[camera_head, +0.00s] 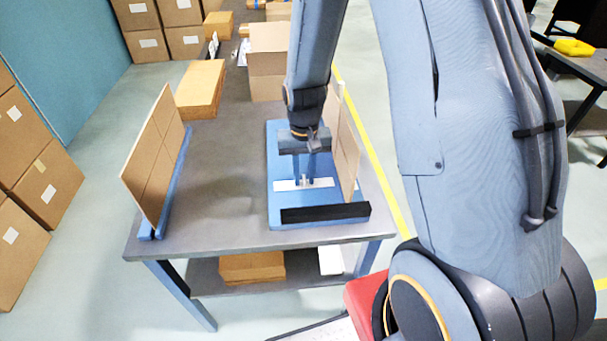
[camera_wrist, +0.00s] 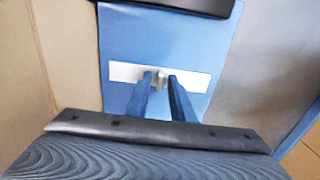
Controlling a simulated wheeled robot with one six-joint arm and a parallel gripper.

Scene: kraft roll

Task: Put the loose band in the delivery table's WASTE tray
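My gripper (camera_head: 305,183) points down over a blue board (camera_head: 277,150) on the grey table. Its two blue fingers stand a little apart, with a small grey piece (camera_wrist: 160,78) between or just beyond their tips in the wrist view. I cannot tell whether they grip it. The piece is at the middle of a flat white strip (camera_head: 285,185) on the board; the strip also shows in the wrist view (camera_wrist: 122,71). I cannot make out a loose band for certain. No tray marked WASTE can be read in either view.
A black bar (camera_head: 325,212) lies at the board's near end. A thin brown panel (camera_head: 347,150) stands close right of my gripper. Another upright panel (camera_head: 153,158) stands at the table's left edge. Boxes (camera_head: 200,88) are behind. A dark table (camera_head: 590,65) at right bears a yellow item (camera_head: 573,47).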

